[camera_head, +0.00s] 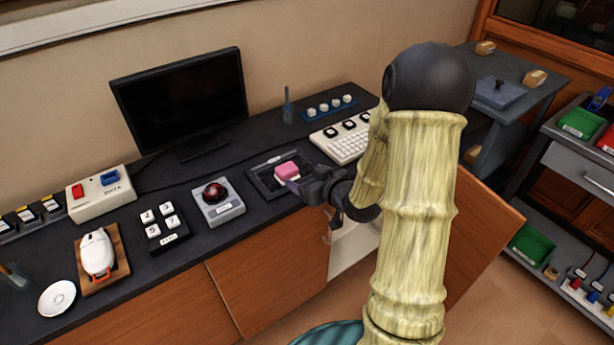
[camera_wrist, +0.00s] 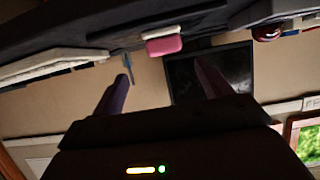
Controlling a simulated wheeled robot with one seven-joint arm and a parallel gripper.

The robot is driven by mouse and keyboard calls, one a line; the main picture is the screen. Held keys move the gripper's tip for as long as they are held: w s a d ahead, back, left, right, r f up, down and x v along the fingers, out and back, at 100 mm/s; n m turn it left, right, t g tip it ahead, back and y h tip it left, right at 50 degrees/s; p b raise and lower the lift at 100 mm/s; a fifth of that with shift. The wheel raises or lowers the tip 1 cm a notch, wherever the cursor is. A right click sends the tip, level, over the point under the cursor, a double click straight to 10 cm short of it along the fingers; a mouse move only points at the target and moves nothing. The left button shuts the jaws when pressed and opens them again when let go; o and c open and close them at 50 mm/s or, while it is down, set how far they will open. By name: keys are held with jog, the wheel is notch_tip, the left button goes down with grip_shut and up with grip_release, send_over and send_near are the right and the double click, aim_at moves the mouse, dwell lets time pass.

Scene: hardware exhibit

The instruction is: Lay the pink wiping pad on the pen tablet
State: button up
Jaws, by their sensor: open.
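The pen tablet (camera_head: 262,183) is a dark flat panel with a grey frame, lying on the black worktop right of the trackball. The pink wiping pad (camera_head: 286,170), with a pale underside, appears to rest on the tablet's right part. My gripper (camera_head: 299,186) is just right of the pad, low over the worktop. In the wrist view, which is upside down, my gripper (camera_wrist: 162,72) has its two fingers apart, and the pink pad (camera_wrist: 163,46) shows beyond the gap between the tips. The tablet's right edge is partly hidden by my gripper.
A trackball unit (camera_head: 218,203) stands left of the tablet, and a white keyboard (camera_head: 341,144) stands behind it to the right. A monitor (camera_head: 182,98) is at the back. A keypad (camera_head: 161,227) and a mouse on a board (camera_head: 117,270) are further left. A cabinet door (camera_head: 480,245) hangs open.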

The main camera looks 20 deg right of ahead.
jog(key=shift+s+a, duration=0.1)
jog(key=s+a+r+m+g+h, duration=0.1)
jog(key=s+g+h, duration=0.1)
jog(key=s+g, duration=0.3)
jog(key=s+a+m+g+h, duration=0.2)
jog(key=s+g, duration=0.3)
jog(key=s, duration=0.9)
jog(key=shift+s+a+r+m, duration=0.25)
jog(key=shift+r+m, duration=0.05)
jog(key=shift+r, duration=0.05)
jog(key=shift+w, duration=0.1)
jog(key=shift+c, duration=0.5)
